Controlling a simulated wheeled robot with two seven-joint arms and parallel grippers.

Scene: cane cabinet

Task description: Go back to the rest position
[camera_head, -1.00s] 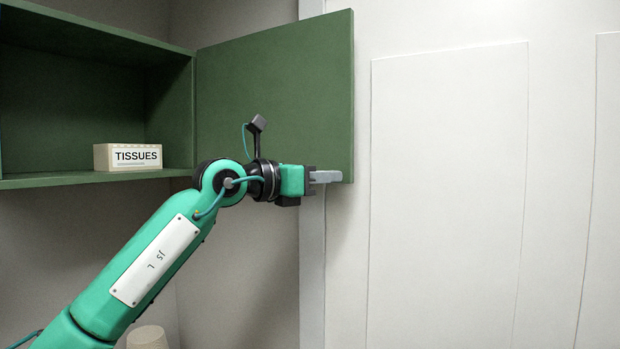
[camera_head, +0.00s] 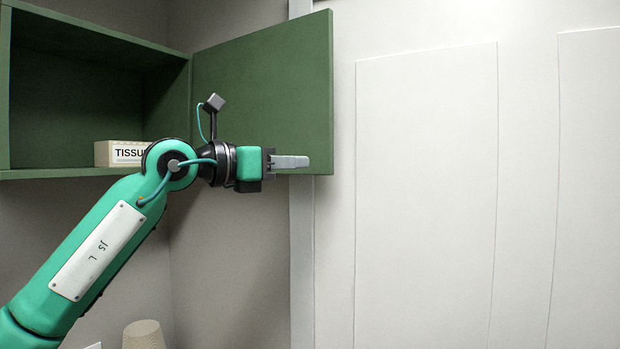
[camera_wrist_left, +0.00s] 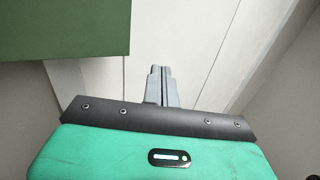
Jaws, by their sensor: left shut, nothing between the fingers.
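My left gripper (camera_head: 290,161) is shut and empty. In the head view it points right, in front of the lower part of the open green cabinet door (camera_head: 270,80). I cannot tell whether it touches the door. In the left wrist view the closed fingers (camera_wrist_left: 160,85) show against the white wall, with the green door (camera_wrist_left: 70,28) at upper left. My right gripper is in neither view.
The green cabinet (camera_head: 80,100) stands open at the left with a tissue box (camera_head: 112,153) on its floor, partly hidden by my left arm. A beige lampshade-like object (camera_head: 144,335) is at the bottom. White wall panels (camera_head: 425,190) fill the right, with free room in front.

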